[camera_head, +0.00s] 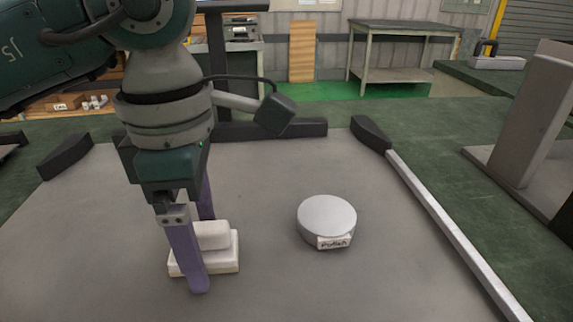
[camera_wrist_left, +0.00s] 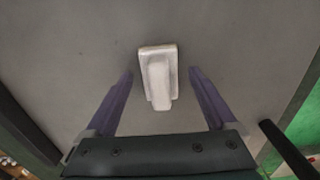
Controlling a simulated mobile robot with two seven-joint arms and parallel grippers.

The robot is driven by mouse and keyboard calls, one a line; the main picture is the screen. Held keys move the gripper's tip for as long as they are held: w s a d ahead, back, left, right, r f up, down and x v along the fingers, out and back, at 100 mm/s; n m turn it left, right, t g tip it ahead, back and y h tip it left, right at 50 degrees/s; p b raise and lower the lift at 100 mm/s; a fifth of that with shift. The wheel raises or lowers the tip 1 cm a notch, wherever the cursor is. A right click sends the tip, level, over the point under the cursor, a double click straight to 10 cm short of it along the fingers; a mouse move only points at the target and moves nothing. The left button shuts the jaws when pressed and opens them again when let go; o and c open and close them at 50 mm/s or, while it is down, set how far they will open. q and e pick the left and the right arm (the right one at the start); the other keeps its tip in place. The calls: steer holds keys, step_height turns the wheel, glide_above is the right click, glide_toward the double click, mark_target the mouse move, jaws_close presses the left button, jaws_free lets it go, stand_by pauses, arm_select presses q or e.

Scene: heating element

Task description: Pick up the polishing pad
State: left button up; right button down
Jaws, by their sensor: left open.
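A white pad with a raised block grip (camera_head: 228,262), which looks like the polishing pad, lies on the grey work surface. My left gripper (camera_head: 201,248) points down at it from above, with purple fingers apart. In the head view the near finger covers part of the pad's left side. In the left wrist view the pad (camera_wrist_left: 158,75) shows between and slightly beyond the two fingertips (camera_wrist_left: 162,73). Both fingers are apart from it there, with nothing held. My right gripper is in neither view.
A round grey disc (camera_head: 327,217) with a small white label lies to the right of the pad; its lettering is too small to read surely. A light rail (camera_head: 450,230) edges the surface at right. The surface between disc and rail is clear.

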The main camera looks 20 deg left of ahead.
mark_target(199, 227)
arm_select(q)
jaws_close()
stand_by(0.6)
steer(key=shift+r, duration=0.1)
step_height(199, 227, up, 20)
steer(key=p, duration=0.4)
steer(key=shift+p, duration=0.4)
steer(key=c, duration=0.7)
jaws_free()
steer(key=c, duration=0.6)
